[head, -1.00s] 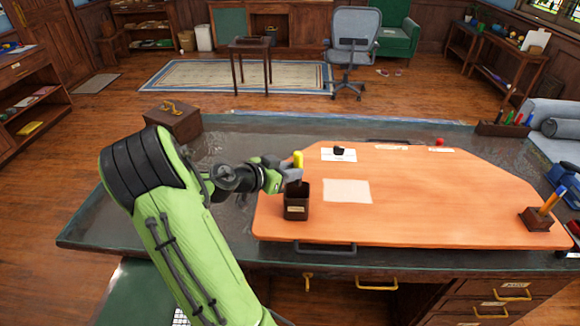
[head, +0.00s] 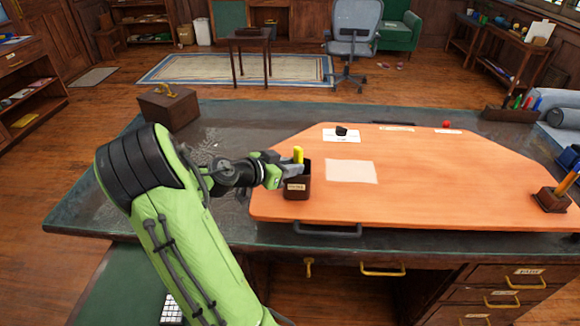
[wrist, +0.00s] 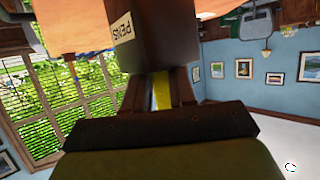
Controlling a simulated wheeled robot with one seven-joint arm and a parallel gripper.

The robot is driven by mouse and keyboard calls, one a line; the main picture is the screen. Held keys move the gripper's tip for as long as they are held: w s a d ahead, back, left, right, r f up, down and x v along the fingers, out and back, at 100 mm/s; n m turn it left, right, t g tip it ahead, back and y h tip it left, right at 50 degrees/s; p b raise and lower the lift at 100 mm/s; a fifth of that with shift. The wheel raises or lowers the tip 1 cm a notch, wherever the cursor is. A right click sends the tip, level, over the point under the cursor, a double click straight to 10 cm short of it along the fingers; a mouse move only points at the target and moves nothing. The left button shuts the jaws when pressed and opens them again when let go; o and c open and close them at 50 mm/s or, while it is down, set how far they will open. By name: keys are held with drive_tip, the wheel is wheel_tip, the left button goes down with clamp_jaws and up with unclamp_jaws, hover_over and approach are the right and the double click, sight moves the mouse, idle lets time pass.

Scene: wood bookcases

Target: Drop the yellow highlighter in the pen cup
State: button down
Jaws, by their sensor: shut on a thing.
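The yellow highlighter (head: 298,154) stands roughly upright in the head view, its top above the rim of the pen cup. My gripper (head: 292,170) is shut on it at rim height, at the cup's left side. In the wrist view the yellow of the highlighter (wrist: 161,92) shows between my fingers (wrist: 163,90). The pen cup (head: 297,188) is a dark square box with a pale label, upright at the left end of the orange board. In the wrist view the cup (wrist: 165,35) shows its PENS label. The highlighter's lower end is hidden, so I cannot tell how deep it sits.
The orange board (head: 430,190) lies on the dark desk, with a blank paper (head: 351,171) right of the cup. A wooden box (head: 168,108) stands at the desk's back left. Another pen holder (head: 553,199) stands at the right. The board's middle is mostly clear.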

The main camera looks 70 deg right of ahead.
drive_tip(key=c, duration=0.8)
unclamp_jaws()
drive_tip(key=shift+c, duration=0.2)
drive_tip(key=p+v, duration=0.2)
drive_tip(key=v, duration=1.3)
drive_tip(key=shift+w+a+r, duration=0.2)
drive_tip(key=shift+a+r, duration=0.05)
drive_tip(key=shift+r, duration=0.05)
